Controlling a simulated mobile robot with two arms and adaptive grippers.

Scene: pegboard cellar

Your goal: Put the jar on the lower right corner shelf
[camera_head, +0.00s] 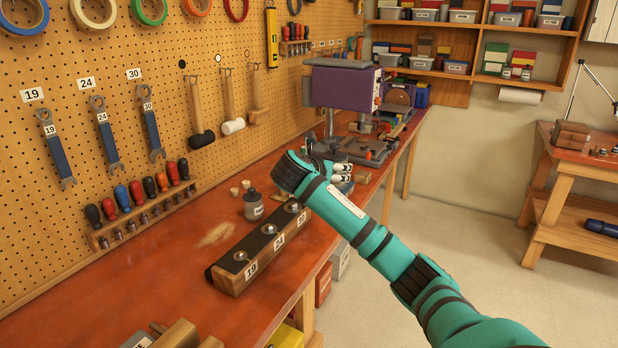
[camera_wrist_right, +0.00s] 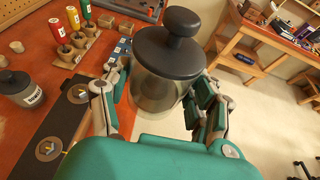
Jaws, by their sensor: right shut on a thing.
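In the right wrist view, a clear glass jar (camera_wrist_right: 157,92) with a dark lid and a round knob stands between the fingers of my right gripper (camera_wrist_right: 160,108), which is shut on it. The jar is held above the bench edge and floor. In the head view my right gripper (camera_head: 340,173) is over the bench's front edge, and the jar cannot be made out clearly there. The lower right corner shelf (camera_head: 520,83) is on the back wall, far from the gripper. It holds bins, red and green boxes and small jars. My left gripper is not in view.
The red workbench (camera_head: 150,310) carries a small labelled container (camera_head: 253,206), a numbered wooden block (camera_head: 262,250) and a purple drill press (camera_head: 340,88). A second bench (camera_head: 580,150) stands at the right. Open floor (camera_head: 450,190) lies between.

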